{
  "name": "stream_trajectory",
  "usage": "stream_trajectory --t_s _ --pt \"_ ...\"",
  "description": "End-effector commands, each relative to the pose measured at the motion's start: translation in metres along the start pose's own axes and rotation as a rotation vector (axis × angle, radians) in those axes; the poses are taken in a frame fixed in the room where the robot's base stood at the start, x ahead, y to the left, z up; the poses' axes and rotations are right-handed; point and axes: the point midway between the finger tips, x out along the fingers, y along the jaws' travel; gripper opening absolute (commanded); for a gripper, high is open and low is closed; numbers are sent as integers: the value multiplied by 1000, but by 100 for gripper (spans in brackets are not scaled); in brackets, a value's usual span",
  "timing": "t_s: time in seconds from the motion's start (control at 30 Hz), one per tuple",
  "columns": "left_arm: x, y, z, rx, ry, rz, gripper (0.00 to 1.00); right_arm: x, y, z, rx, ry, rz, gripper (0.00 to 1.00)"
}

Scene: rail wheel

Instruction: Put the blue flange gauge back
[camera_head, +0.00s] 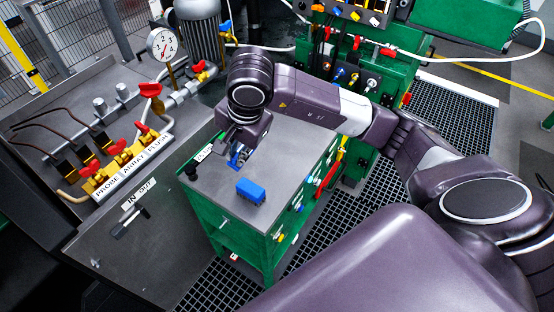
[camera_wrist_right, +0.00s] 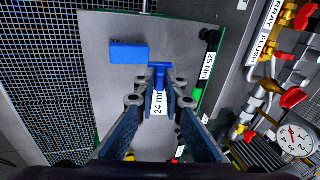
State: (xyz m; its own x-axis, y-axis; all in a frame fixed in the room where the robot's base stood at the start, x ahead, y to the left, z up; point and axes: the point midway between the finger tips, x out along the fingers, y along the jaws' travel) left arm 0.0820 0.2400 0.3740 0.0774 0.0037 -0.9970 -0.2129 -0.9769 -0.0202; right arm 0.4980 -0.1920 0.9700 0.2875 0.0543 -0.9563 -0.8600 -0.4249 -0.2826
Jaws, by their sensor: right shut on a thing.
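The blue flange gauge (camera_wrist_right: 160,70) is a small blue piece with a white label reading "24 m..." in the right wrist view. My right gripper (camera_wrist_right: 161,103) is shut on it, with a finger on each side of the label. In the head view the gauge (camera_head: 237,158) shows below my right gripper (camera_head: 238,150), over the grey top of the green cabinet. A blue block (camera_head: 250,191) sits on that top close by. It also shows in the wrist view (camera_wrist_right: 128,52), beside the gauge's blue end. I cannot tell whether the gauge touches the top.
The green cabinet (camera_head: 240,235) has tools hanging on its right side. A black knob (camera_head: 191,172) and a "25 Nm" label (camera_wrist_right: 208,66) are at its edge. Red-handled valves (camera_head: 118,147), a pressure gauge (camera_head: 162,44) and pipes stand on the left bench.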

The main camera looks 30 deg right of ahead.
Motion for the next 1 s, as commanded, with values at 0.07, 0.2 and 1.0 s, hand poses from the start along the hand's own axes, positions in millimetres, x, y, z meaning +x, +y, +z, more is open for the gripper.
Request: stream_trajectory --t_s 0.07,0.2,1.0 --pt "8 1 -4 -1 6 1 46 -5 -9 -18 114 25 46 0" --pt "17 3 -10 -1 16 2 46 -22 -16 -52 351 49 144 0" --pt "31 5 -8 0 14 5 46 -11 2 -112 835 51 306 0"
